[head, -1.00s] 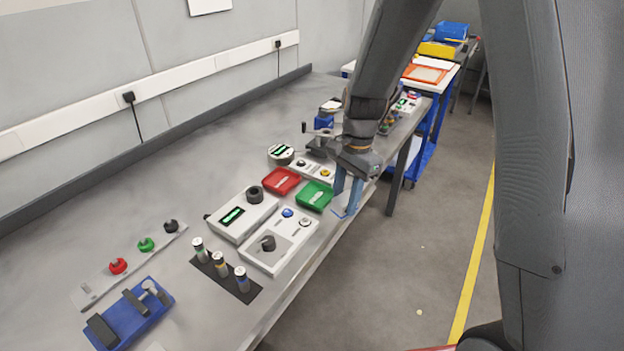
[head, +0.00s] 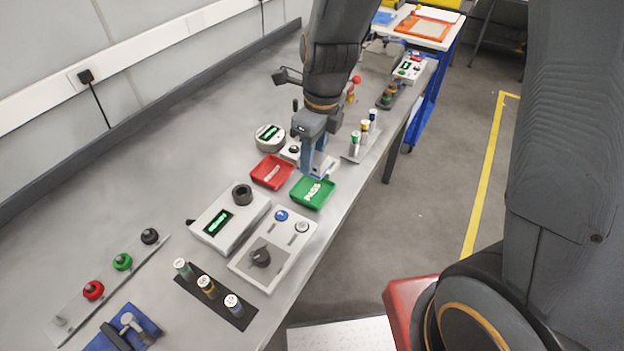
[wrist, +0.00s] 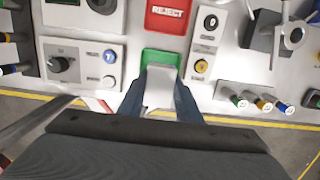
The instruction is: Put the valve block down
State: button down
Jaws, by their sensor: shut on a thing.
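My gripper (head: 312,158) has blue fingers and points down over the bench, just behind the green tray in the head view. It is shut on a pale grey block, the valve block (wrist: 160,88), seen between the fingers in the wrist view. In the head view the fingers mostly hide the block. The green tray (head: 325,203), marked PASS, is close by; in the wrist view the block overlaps the green tray (wrist: 150,54). I cannot tell how high the block is above the bench.
A red tray (head: 262,181) lies left of the green one. A control box with a dial (head: 285,270) and a display box (head: 215,235) stand nearer. A rack with several capped cylinders (head: 358,150) is to the right. The bench's front edge is close; the floor beyond is clear.

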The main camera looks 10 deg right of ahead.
aim_at(317, 157)
jog(key=shift+f, duration=3.85)
jog(key=shift+f, duration=0.1)
jog(key=c, duration=1.6)
grip_release()
jog(key=shift+f, duration=0.1)
jog(key=shift+o, duration=0.2)
jog(key=r, duration=0.8)
jog(key=s+d+r, duration=0.1)
jog(key=r, duration=0.3)
jog(key=shift+d+r, duration=0.1)
jog(key=s+d+n, duration=0.3)
jog(key=d+n, duration=0.2)
jog(key=n, duration=0.7)
jog(key=s+d+n+h, duration=0.1)
jog(key=s+d+n, duration=0.2)
jog(key=n, duration=1)
jog(key=d, duration=0.3)
jog(key=shift+s+d+n+t, duration=0.3)
